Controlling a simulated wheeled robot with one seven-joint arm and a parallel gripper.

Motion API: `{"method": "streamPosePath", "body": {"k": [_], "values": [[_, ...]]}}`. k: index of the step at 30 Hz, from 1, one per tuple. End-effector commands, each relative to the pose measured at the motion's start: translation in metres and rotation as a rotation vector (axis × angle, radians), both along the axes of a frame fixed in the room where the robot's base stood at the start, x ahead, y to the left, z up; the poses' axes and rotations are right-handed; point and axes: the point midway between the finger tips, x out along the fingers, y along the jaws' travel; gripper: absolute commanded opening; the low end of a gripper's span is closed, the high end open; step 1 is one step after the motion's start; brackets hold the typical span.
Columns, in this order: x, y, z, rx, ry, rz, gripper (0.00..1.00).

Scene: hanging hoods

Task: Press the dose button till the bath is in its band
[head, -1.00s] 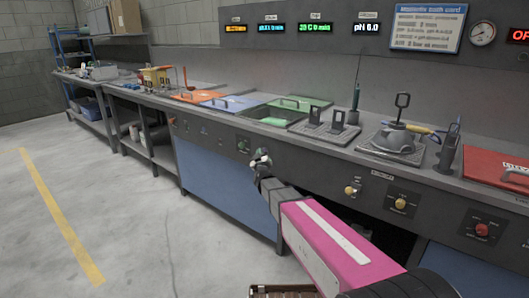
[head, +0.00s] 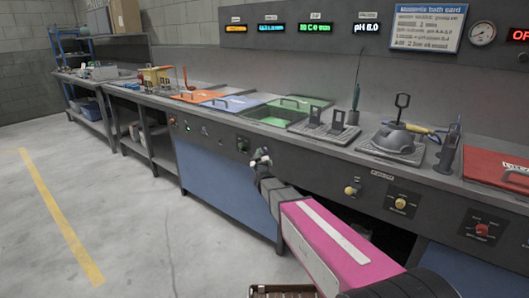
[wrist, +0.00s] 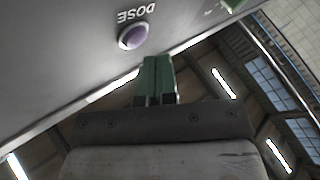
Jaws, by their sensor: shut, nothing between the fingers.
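The dose button (wrist: 132,36) is a round purple button under the word DOSE on the grey front panel in the wrist view. My gripper (wrist: 158,60) has its green fingers shut and empty, below and right of the button in that view, with a visible gap in the picture. In the head view my gripper (head: 261,155) is at the counter's front panel, and I cannot make out the button there. An open bath (head: 275,120) with green inside lies in the counter above it. The pH display (head: 367,28) on the wall reads pH 6.0.
Yellow knobs (head: 351,190) and a red button (head: 482,230) are to the right. Orange (head: 196,97), blue (head: 230,104) and red (head: 497,168) lids cover other tanks. The floor at left is clear.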

Motion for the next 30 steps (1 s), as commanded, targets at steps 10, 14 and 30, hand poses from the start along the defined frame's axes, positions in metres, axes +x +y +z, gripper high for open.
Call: {"method": "streamPosePath", "body": {"k": [10,14,30], "values": [[0.0,0.0,0.0,0.0,0.0,0.0,0.0],[0.0,0.0,0.0,0.0,0.0,0.0,0.0],[0.0069,-0.0052,0.0002,-0.001,0.0,0.0,0.0]]}}
